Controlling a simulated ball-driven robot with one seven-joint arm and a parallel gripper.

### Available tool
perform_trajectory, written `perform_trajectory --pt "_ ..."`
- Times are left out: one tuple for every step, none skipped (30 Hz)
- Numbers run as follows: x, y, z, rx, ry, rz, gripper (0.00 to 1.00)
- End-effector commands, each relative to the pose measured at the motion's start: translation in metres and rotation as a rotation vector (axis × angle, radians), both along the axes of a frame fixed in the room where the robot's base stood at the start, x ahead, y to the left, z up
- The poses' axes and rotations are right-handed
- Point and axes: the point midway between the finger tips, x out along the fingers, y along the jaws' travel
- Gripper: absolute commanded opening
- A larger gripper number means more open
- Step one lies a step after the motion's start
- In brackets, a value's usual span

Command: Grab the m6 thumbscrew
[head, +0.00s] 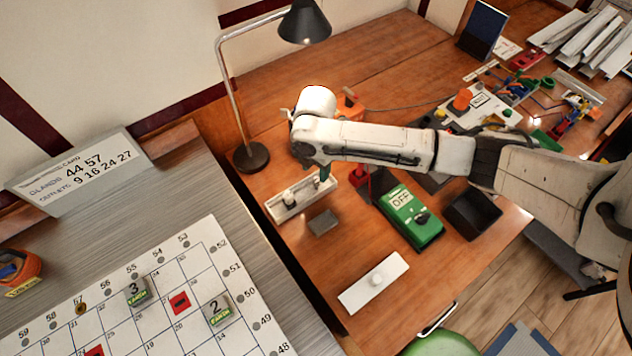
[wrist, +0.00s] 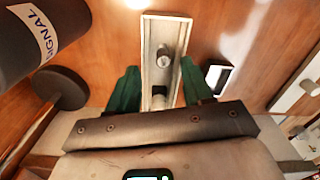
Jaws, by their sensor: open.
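A small knurled grey metal piece (wrist: 164,56), which looks like the m6 thumbscrew, stands in a pale narrow tray (wrist: 152,28). My gripper (wrist: 159,68) points down over the tray. Its green fingers are apart on either side of the tray, with nothing held between them. In the head view the gripper (head: 323,173) is at the tray's far right end, and the arm partly hides it.
A black desk lamp (head: 251,157) stands left of the tray. A grey block (head: 323,222) lies just in front. A green OFF box (head: 408,217) and black bin (head: 473,214) are to the right. A white plate with a knob (head: 356,294) lies near the bench edge.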

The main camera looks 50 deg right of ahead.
Motion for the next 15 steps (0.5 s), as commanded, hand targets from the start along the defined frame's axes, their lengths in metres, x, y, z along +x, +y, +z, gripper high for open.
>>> perform_trajectory --pt "-0.003 0.002 -0.007 0.002 0.004 -0.001 0.50" --pt "-0.004 0.002 -0.011 0.002 0.004 -0.001 0.50" --pt "-0.005 0.003 -0.017 0.002 0.003 -0.001 0.50" --pt "-0.005 0.002 -0.022 0.001 0.004 -0.002 0.50" --pt "-0.004 0.002 -0.025 0.000 0.002 -0.001 0.50" --pt "-0.004 0.002 -0.029 0.000 0.002 -0.001 0.50" --pt "-0.004 0.001 -0.031 -0.001 0.002 0.000 0.50" --pt "-0.004 0.002 -0.033 -0.001 0.001 0.000 0.50" --pt "-0.004 0.002 -0.035 0.000 0.001 0.000 0.50" --pt "-0.004 0.002 -0.036 0.000 0.001 0.000 0.50" --pt "-0.004 0.001 -0.036 -0.001 0.001 0.000 0.50" --pt "-0.004 0.001 -0.036 -0.001 0.000 0.000 0.50" --pt "-0.004 0.001 -0.036 -0.001 0.000 0.001 0.50" --pt "-0.004 0.001 -0.036 -0.001 0.000 0.000 0.50" --pt "-0.004 0.001 -0.036 -0.001 0.000 0.000 0.50"
